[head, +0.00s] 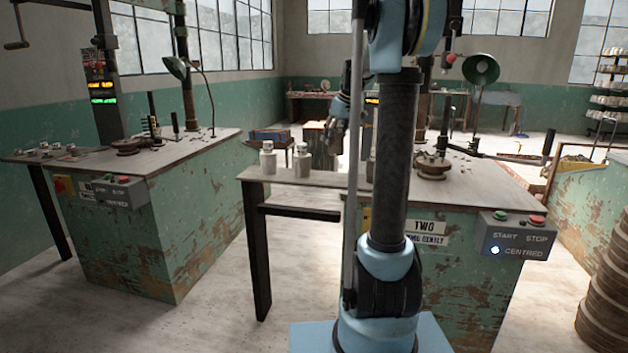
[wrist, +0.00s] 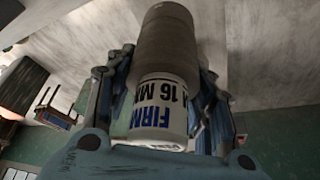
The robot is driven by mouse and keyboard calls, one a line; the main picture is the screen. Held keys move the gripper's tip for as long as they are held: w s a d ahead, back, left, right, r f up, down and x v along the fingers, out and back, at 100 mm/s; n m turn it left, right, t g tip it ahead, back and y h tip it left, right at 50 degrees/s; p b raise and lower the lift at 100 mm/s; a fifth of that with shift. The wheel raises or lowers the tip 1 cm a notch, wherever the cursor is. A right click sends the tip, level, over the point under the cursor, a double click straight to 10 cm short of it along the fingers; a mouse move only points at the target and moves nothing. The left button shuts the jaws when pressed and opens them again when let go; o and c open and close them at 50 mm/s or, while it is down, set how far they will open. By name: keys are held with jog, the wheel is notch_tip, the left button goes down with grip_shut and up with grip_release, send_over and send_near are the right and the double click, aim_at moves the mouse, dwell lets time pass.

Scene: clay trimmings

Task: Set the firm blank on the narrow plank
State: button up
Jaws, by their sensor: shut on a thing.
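My gripper (wrist: 160,82) is shut on the firm blank (wrist: 166,62), a grey-brown cylinder with a white end lettered "FIRM" and "16 MM", its fingers on either side. A wooden board (head: 333,179) on a dark leg extends left from station two. I cannot tell for sure whether it is the narrow plank.
Two pale blanks with light tops, a left one (head: 267,161) and a right one (head: 303,163), stand on that board's left end. A round wheel head (head: 433,167) and lamp (head: 481,70) stand at station two's right. Another green station (head: 160,240) is at left.

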jog(key=shift+d, duration=0.25)
jog(key=shift+f, duration=0.35)
send_over(334, 177)
jog(key=shift+s+f, duration=0.15)
jog(key=shift+f, duration=2.2)
jog(key=shift+s+f, duration=0.1)
jog(key=shift+f, duration=2.2)
jog(key=o, duration=1.5)
jog(key=shift+f, duration=0.1)
jog(key=shift+o, duration=0.2)
